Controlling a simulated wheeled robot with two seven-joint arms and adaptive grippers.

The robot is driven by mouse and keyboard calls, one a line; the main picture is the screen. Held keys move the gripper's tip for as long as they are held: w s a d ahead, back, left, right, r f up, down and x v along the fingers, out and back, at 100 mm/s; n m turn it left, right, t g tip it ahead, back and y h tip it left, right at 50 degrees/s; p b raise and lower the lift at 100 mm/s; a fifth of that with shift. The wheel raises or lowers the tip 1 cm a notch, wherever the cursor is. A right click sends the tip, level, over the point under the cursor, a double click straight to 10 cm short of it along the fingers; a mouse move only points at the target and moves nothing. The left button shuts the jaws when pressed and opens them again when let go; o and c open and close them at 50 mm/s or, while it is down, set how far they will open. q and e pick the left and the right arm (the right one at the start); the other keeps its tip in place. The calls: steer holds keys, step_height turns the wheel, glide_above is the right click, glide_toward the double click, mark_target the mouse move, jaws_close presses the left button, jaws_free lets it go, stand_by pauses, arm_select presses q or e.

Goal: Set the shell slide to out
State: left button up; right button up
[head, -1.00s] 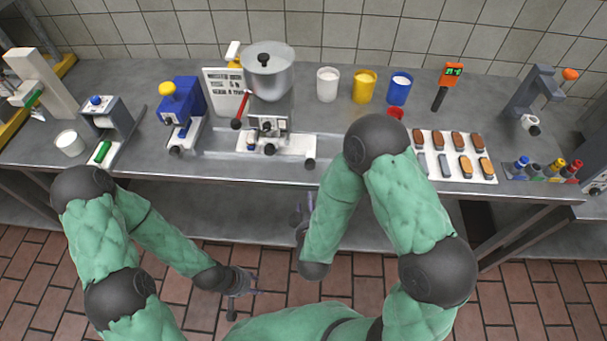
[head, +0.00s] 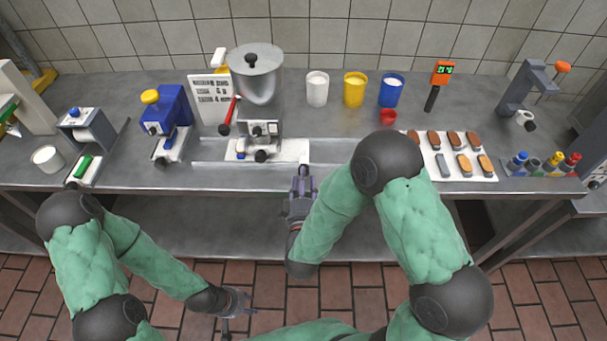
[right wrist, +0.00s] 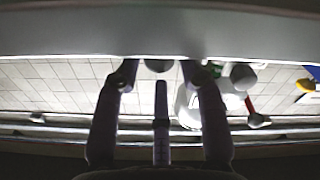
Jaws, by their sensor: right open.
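The shell slide appears to be the white plate (head: 290,150) in the rail under the steel hopper (head: 256,72), at the middle of the counter. My right gripper (head: 303,172) is at the counter's front edge, by the plate's right end, and hides the knob there in the head view.
A red-handled lever (head: 229,115) is beside the hopper. A blue machine (head: 168,110) stands to the left. White (head: 317,90), yellow (head: 354,90) and blue (head: 391,90) cups stand behind, with a tray of sandwich shells (head: 437,165) to the right.

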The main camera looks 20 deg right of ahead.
steer(key=shift+x, duration=1.6)
jaws_close()
